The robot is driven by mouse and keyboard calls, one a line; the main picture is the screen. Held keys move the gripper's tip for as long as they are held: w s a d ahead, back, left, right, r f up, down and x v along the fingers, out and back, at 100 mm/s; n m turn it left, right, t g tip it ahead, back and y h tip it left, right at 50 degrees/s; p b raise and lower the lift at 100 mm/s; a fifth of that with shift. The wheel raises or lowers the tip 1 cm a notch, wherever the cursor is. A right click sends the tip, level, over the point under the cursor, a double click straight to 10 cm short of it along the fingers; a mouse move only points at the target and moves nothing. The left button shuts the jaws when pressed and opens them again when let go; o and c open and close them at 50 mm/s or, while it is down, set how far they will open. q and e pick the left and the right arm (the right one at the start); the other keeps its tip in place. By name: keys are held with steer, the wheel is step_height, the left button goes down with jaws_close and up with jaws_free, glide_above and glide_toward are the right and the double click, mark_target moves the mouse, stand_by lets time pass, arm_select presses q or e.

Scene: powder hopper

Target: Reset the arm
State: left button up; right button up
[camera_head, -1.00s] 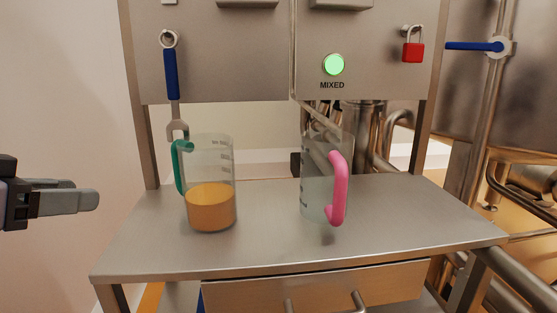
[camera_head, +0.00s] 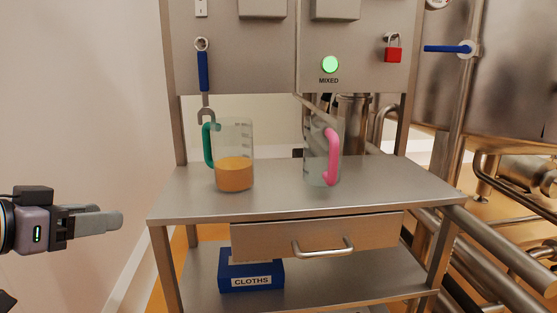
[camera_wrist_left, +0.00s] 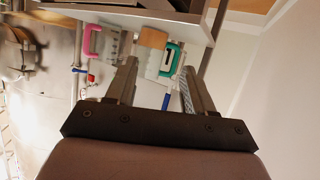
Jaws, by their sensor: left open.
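My left gripper (camera_head: 98,220) is at the left side of the head view, apart from the steel table and pointing right. It is open and empty; its two fingers (camera_wrist_left: 158,85) show spread in the left wrist view. A clear jug with a green handle (camera_head: 233,174) holds orange stuff and stands upright on the table. A clear jug with a pink handle (camera_head: 331,160) stands to its right and looks empty. The left wrist view shows the scene upside down, with the green handle (camera_wrist_left: 172,58) and pink handle (camera_wrist_left: 91,40). My right gripper is not in view.
The steel table (camera_head: 300,205) has a closed drawer (camera_head: 316,238) and a lower shelf with a blue cloths box (camera_head: 251,272). A blue-handled wrench (camera_head: 202,72) and red padlock (camera_head: 393,50) hang on the panel. A green lamp (camera_head: 330,64) is lit above "MIXED". Pipes crowd the right.

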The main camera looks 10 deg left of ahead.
arm_select(q)
step_height(320, 180, down, 21)
steer(key=w+d+n+y, duration=0.1)
steer(key=w+d+n, duration=0.1)
steer(key=s+d+f+m+g+y, duration=0.1)
steer(key=s+d+f, duration=0.5)
steer(key=s+f, duration=0.3)
steer(key=s+d+f+g, duration=0.1)
steer(key=s+d+f, duration=0.45)
steer(key=f, duration=0.45)
step_height(320, 180, up, 12)
steer(key=a+p, duration=0.2)
steer(key=p, duration=1.3)
steer(key=shift+s+y, duration=0.3)
steer(key=shift+s, duration=0.15)
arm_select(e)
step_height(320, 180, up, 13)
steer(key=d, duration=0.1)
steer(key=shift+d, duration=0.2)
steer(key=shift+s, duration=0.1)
